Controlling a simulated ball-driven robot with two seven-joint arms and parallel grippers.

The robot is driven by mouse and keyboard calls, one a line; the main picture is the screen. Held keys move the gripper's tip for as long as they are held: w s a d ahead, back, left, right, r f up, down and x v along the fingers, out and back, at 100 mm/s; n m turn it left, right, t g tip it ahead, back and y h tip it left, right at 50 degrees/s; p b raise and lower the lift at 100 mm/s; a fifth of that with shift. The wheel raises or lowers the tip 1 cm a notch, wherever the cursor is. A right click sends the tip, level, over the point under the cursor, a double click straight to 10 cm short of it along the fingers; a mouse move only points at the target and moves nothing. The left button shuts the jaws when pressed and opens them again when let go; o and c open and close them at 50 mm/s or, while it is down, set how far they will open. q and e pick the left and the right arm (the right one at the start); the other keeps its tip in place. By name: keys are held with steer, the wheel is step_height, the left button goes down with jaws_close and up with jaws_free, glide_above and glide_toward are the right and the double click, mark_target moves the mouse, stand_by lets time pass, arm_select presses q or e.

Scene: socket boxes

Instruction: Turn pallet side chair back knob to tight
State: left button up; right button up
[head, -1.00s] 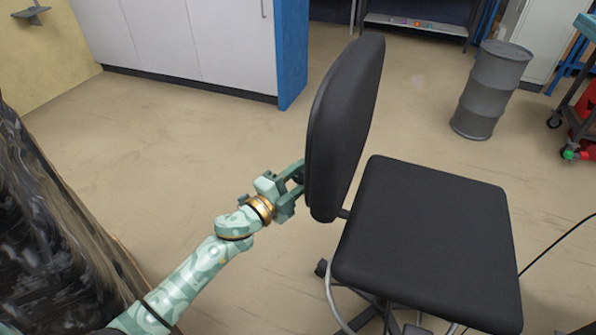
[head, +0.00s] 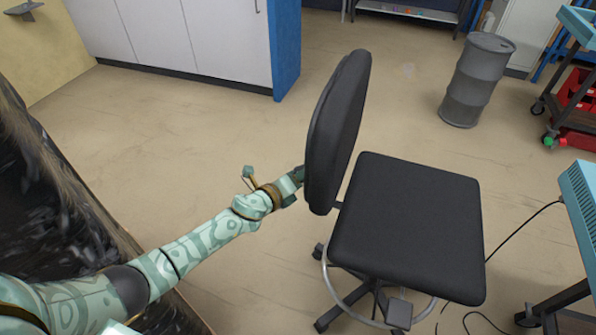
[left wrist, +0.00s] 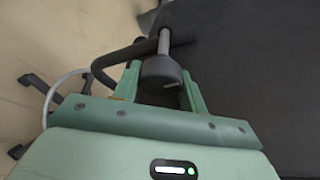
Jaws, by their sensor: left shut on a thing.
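The black office chair has an upright back (head: 337,130) and a flat seat (head: 408,225) in the head view. My left gripper (head: 297,176) is at the rear of the chair back, low down, its fingertips partly hidden behind the back's edge. In the left wrist view the dark round knob (left wrist: 160,72) on a grey stem sits between the fingers of my left gripper (left wrist: 158,88), which are shut on it. A bent black bar (left wrist: 112,62) runs beside the knob. My right gripper is not in view.
A dark wrapped stack (head: 50,200) stands at the left, beside my left arm. A grey drum (head: 478,80) and a red-binned trolley (head: 575,105) are at the back right. A teal-topped bench (head: 582,205) is at the right, with a black cable on the floor.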

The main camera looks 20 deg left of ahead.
arm_select(q)
steer(key=shift+r+m+y+p, duration=0.15)
steer(key=shift+m+y+p, duration=0.25)
steer(key=shift+p, duration=0.3)
steer(key=shift+f+m, duration=0.25)
steer(key=shift+m, duration=0.05)
steer(key=o, duration=1)
steer(key=shift+r, duration=0.1)
